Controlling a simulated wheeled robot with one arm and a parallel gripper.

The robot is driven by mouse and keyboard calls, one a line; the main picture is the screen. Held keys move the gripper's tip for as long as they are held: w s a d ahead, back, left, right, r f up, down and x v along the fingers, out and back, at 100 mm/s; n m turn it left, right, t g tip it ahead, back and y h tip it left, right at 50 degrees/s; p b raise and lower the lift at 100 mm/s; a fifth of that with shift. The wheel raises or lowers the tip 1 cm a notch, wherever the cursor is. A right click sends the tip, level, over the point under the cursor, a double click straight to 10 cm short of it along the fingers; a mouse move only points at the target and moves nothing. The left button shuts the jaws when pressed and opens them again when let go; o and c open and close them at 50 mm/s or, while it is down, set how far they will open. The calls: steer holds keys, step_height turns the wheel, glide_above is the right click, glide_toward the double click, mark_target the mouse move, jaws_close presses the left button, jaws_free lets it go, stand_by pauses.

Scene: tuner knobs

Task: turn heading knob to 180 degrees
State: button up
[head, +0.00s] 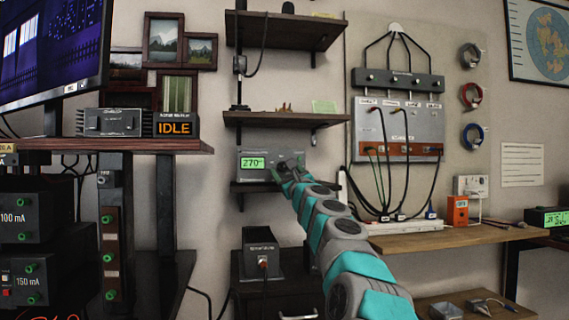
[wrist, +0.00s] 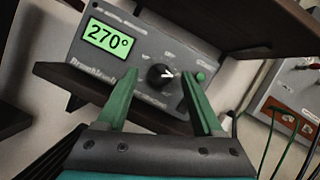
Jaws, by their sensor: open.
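The heading unit is a grey box (head: 262,174) on a dark wall shelf; its green display (head: 253,163) reads 270 in the head view. In the wrist view the display (wrist: 107,42) reads 270°. The heading knob (wrist: 160,76) is black and round with a white pointer mark, right of the display. In the head view my arm and gripper cover the knob. My gripper (wrist: 158,88) is open, with one green finger to the left and one to the right of the knob in the picture. I cannot tell whether either finger touches it.
A green button (wrist: 201,77) sits right of the knob, close to the right finger. The unit rests on a dark shelf (wrist: 140,110), with another shelf (head: 280,118) above. A panel with hanging cables (head: 398,130) is to the right. A monitor sign reads IDLE (head: 175,128).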

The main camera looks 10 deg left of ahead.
steer(key=shift+w+a+r, duration=0.15)
steer(key=shift+w, duration=0.35)
jaws_close()
stand_by(0.4)
